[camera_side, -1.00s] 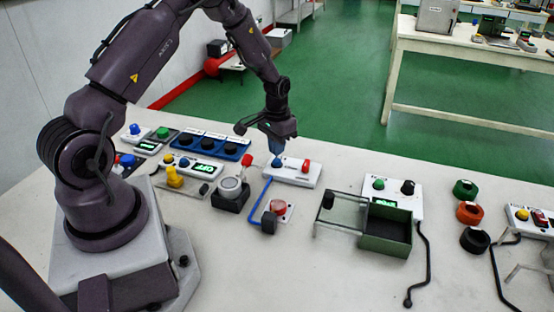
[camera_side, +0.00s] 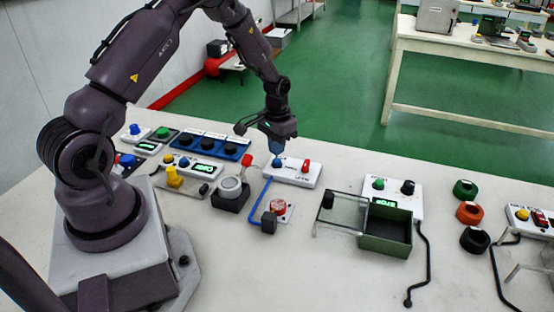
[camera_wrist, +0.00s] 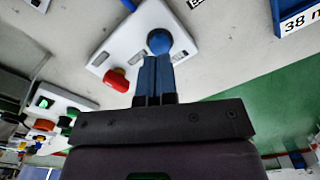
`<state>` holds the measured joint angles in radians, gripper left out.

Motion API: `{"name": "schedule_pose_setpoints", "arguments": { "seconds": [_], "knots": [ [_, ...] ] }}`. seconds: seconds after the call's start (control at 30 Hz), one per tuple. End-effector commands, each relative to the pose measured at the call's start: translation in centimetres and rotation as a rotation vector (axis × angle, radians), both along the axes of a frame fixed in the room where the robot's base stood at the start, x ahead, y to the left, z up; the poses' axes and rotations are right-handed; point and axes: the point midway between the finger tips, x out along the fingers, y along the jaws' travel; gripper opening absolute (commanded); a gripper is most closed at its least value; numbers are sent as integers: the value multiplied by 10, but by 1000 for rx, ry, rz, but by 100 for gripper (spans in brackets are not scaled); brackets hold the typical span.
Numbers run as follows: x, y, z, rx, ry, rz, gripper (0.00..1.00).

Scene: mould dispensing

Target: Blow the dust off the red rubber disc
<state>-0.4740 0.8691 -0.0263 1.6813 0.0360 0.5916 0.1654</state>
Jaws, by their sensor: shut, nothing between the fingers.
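The red rubber disc (camera_side: 279,205) lies on a small white plate right of the middle of the side view. It looks red with some pale marks; any fine dust is too small to tell. A blue tube (camera_side: 257,203) runs from a white box (camera_side: 304,175) to a dark block (camera_side: 269,224) beside the disc. The box carries a blue button (camera_side: 277,163) and a red switch (camera_side: 306,163). My gripper (camera_side: 277,155) is shut and empty, pointing down with its blue fingertips at the blue button. The wrist view shows the button (camera_wrist: 159,40) right at the fingertips (camera_wrist: 156,60).
A round grey-topped device (camera_side: 230,198) stands left of the disc. A green open bin (camera_side: 386,242) with a clear-topped stand is to the right. Green, orange and black rings (camera_side: 469,213) lie farther right. The front of the table is clear.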

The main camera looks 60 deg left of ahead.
Motion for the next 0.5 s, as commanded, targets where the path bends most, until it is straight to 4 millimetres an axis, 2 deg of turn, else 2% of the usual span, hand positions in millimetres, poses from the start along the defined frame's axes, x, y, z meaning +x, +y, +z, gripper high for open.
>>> {"name": "schedule_pose_setpoints", "arguments": {
  "seconds": [0.5],
  "knots": [
    [0,0,-10,0,0,0,0]
  ]
}}
